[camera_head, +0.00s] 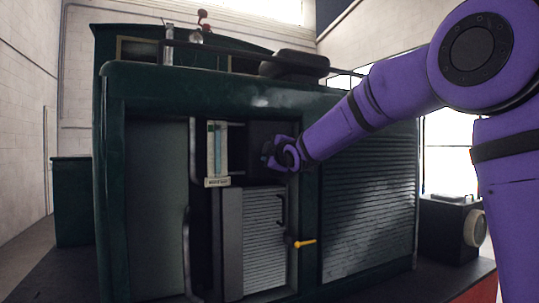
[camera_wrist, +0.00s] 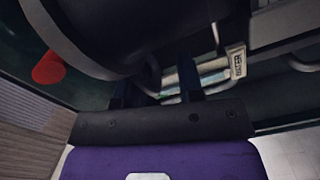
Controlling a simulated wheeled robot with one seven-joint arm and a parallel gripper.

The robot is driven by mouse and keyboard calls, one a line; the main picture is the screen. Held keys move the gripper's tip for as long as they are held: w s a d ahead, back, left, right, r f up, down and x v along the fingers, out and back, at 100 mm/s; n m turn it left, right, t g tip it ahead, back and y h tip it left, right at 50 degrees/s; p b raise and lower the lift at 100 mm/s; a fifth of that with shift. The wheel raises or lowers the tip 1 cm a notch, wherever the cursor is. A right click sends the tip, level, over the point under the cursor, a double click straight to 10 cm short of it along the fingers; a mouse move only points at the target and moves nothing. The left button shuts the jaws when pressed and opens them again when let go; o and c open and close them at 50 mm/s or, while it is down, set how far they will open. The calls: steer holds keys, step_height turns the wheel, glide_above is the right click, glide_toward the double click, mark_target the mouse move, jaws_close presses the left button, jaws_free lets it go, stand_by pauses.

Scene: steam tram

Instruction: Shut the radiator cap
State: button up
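The dark green steam tram body (camera_head: 215,100) fills the middle of the head view. I cannot pick out the radiator cap for certain in either view. My gripper (camera_head: 272,156) is at the upper right of the tram's open bay, above the grey slatted panel (camera_head: 264,240). In the wrist view, the two dark fingers of my gripper (camera_wrist: 155,82) stand apart, with a curved grey metal piece (camera_wrist: 152,78) showing between them. I cannot tell whether they touch it. A large dark rounded part (camera_wrist: 110,35) hangs close above the fingers and hides what is behind.
A gauge with a small label plate (camera_head: 217,182) stands left of my gripper; the plate also shows in the wrist view (camera_wrist: 236,62). A red knob (camera_wrist: 48,68) is at the wrist view's left. A black box (camera_head: 447,228) stands at right.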

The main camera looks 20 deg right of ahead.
steer(key=s+d, duration=0.2)
steer(key=s, duration=0.8)
steer(key=shift+s, duration=0.25)
steer(key=shift+d, duration=0.1)
steer(key=s+d+f+m+g+h, duration=0.1)
steer(key=s+f+m+g, duration=0.3)
steer(key=s, duration=0.8)
steer(key=s+d+f+m+g+h, duration=0.1)
steer(key=s+d+f+m+g, duration=0.2)
steer(key=s+f+m, duration=0.4)
steer(key=s+d+f+m+g+h, duration=0.1)
steer(key=s+f+m+g, duration=0.4)
steer(key=s, duration=1.3)
step_height(320, 180, down, 3)
steer(key=shift+s+d+r+m, duration=0.1)
steer(key=shift+s+d+m, duration=0.2)
steer(key=shift+d, duration=0.25)
steer(key=shift+o, duration=0.4)
